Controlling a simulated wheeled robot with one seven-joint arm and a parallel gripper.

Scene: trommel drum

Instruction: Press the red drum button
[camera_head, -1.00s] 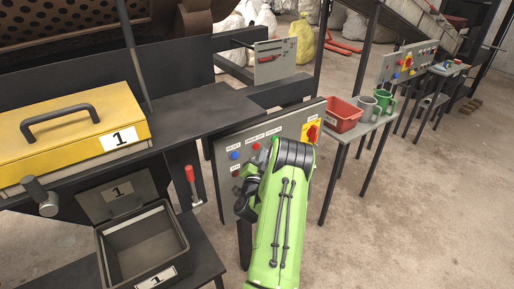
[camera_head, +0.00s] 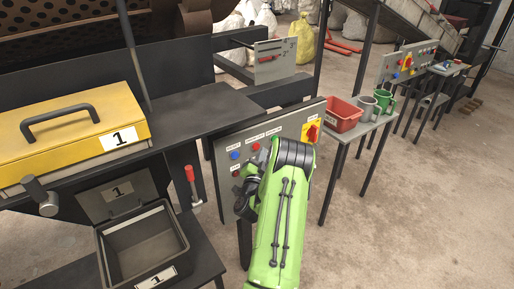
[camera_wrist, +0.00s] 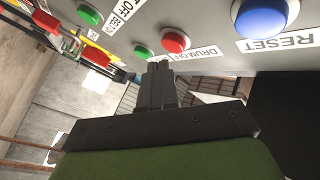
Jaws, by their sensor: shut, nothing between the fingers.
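The red drum button (camera_wrist: 175,41) is a round red cap on the grey control panel, beside a "DRUM OFF" label in the wrist view. It also shows in the head view (camera_head: 255,147), just right of a blue button. My gripper (camera_wrist: 158,66) is shut and empty. In the wrist view its fingertips appear just below the red button, towards the green button (camera_wrist: 143,51) beside it. I cannot tell whether they touch the panel. In the head view my green arm reaches to the panel and hides part of it; the fingertips are not clear there.
The blue RESET button (camera_wrist: 262,15) is on the other side of the red one. A yellow plate with a red switch (camera_head: 311,131) is at the panel's right end. A red bin (camera_head: 343,114) stands on a table to the right; a yellow lidded box (camera_head: 70,135) is left.

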